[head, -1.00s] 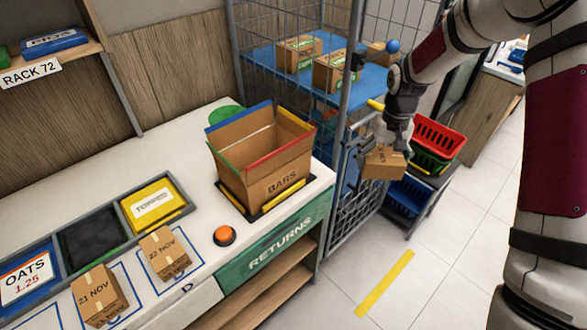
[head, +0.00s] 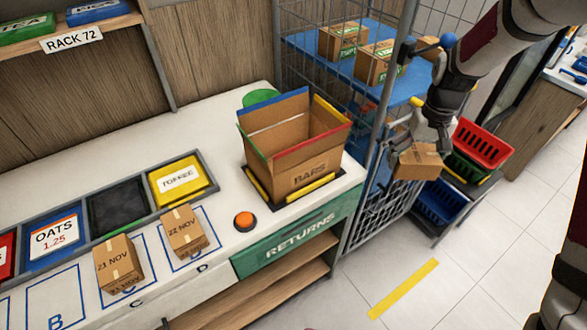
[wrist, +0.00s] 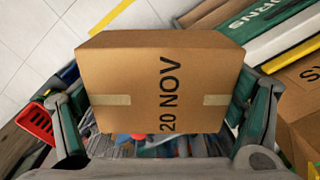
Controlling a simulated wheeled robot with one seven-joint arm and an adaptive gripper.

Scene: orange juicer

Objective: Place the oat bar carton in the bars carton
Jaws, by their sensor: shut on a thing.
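My gripper (head: 416,142) is shut on a small brown carton (head: 418,162), held in the air to the right of the counter, in front of the wire cage. In the wrist view the held carton (wrist: 160,80) sits between both fingers and reads "20 NOV". Its contents label does not show. The bars carton (head: 312,176) stands open at the top on the counter, marked "BARS", with coloured rim edges. It is left of my gripper and apart from it. Its inside looks empty as far as I can see. Part of it also shows in the wrist view (wrist: 300,95).
Two cartons dated 21 NOV (head: 118,262) and 22 NOV (head: 184,230) stand on marked counter squares. An orange button (head: 244,221) is left of the bars carton. The wire cage (head: 375,215) stands between counter and stacked baskets (head: 480,145). The front floor is clear.

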